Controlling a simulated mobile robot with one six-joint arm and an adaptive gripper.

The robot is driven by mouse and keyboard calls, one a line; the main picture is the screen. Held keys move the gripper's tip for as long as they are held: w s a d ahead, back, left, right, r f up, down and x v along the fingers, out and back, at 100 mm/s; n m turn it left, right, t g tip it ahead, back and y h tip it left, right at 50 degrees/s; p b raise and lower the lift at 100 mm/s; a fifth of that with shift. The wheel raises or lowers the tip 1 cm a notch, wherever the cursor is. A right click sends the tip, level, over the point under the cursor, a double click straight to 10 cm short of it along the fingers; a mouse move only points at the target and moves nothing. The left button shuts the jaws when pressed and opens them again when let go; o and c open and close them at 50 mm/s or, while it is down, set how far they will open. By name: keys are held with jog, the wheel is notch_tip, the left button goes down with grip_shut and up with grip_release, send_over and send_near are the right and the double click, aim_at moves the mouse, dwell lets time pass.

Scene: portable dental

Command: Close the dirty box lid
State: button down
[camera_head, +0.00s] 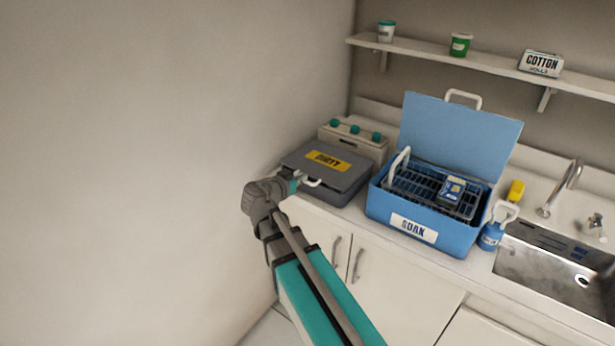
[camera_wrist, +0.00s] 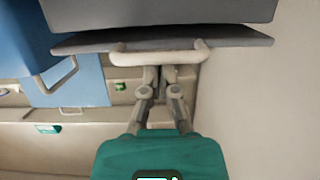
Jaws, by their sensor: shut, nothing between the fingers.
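The dirty box (camera_head: 347,193) is a dark grey box with a yellow DIRTY label, on the counter's left end. Its grey lid (camera_head: 345,175) lies down over the box; I cannot tell if it sits fully flush. The lid's white handle (camera_head: 313,183) points to the front. In the wrist view, the lid (camera_wrist: 235,38) and handle (camera_wrist: 160,57) are at the top, with the box body (camera_wrist: 160,12) above them. My gripper (camera_head: 298,178) is at the front edge by the handle. Its fingers (camera_wrist: 160,72) are shut and empty, close to the handle; contact is unclear.
The blue SOAK box (camera_head: 373,203) stands open to the right, its lid (camera_head: 460,135) raised, with a rack inside. A device with teal knobs (camera_head: 352,132) stands behind the dirty box. A blue bottle (camera_head: 490,236) and sink (camera_head: 550,268) are farther right. The wall is close at left.

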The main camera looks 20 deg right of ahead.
jog(key=shift+s+a+f+b, duration=0.1)
jog(key=shift+s+f+b, duration=0.05)
jog(key=shift+f+b, duration=0.65)
jog(key=shift+s+f, duration=0.1)
jog(key=shift+f, duration=0.1)
jog(key=shift+r, duration=0.1)
notch_tip(320, 180, up, 4)
jog(key=p, duration=0.5)
jog(key=s+a+f+b, duration=0.1)
jog(key=s+a+b, duration=0.1)
jog(key=s+a, duration=0.3)
jog(key=shift+a, duration=1.2)
jog(key=shift+f, duration=0.1)
